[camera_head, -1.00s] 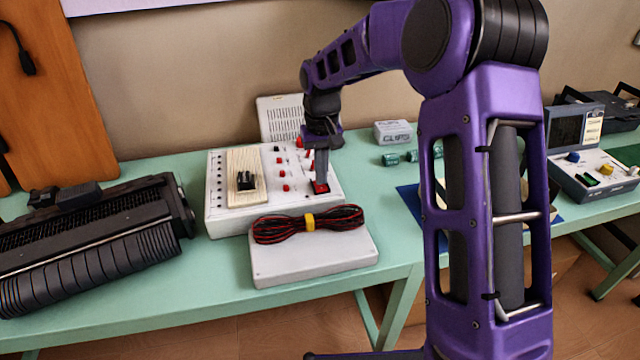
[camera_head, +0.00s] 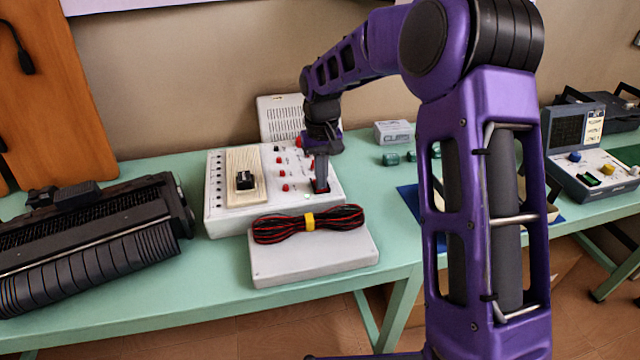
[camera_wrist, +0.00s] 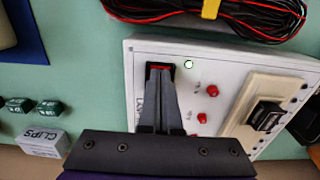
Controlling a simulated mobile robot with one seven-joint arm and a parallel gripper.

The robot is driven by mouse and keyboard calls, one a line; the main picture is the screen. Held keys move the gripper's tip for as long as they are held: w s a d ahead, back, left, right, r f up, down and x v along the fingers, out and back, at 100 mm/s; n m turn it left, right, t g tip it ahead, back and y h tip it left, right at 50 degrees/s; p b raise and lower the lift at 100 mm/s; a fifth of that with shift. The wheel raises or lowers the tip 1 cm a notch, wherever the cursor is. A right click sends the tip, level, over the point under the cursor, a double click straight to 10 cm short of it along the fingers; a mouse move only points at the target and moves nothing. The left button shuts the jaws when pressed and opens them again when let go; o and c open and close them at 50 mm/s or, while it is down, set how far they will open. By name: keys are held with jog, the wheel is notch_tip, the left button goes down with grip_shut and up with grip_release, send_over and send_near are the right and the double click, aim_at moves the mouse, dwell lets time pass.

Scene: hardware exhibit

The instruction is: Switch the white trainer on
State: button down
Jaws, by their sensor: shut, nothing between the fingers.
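The white trainer (camera_head: 215,205) lies on the green table, with red knobs and a wooden-coloured breadboard block on its top. It also fills the middle of the wrist view (camera_wrist: 135,75). Its red rocker switch in a black frame (camera_wrist: 160,67) is at a corner of the panel, partly hidden by my fingers. My gripper (camera_wrist: 160,80) is shut and empty, with its fingertips down at the switch, seemingly touching it. In the head view my gripper (camera_head: 321,186) covers most of the switch. A small round indicator (camera_wrist: 188,64) beside the switch glows whitish green.
A red and black cable bundle (camera_head: 308,224) lies on a pale grey box (camera_head: 315,262) in front of the trainer. A black rheostat-like device (camera_head: 90,245) stands left. A clips box (camera_head: 393,132) and green parts stand right.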

jog(key=shift+r, duration=0.1)
notch_tip(320, 180, up, 7)
jog(key=p, duration=0.5)
jog(key=shift+p, duration=0.35)
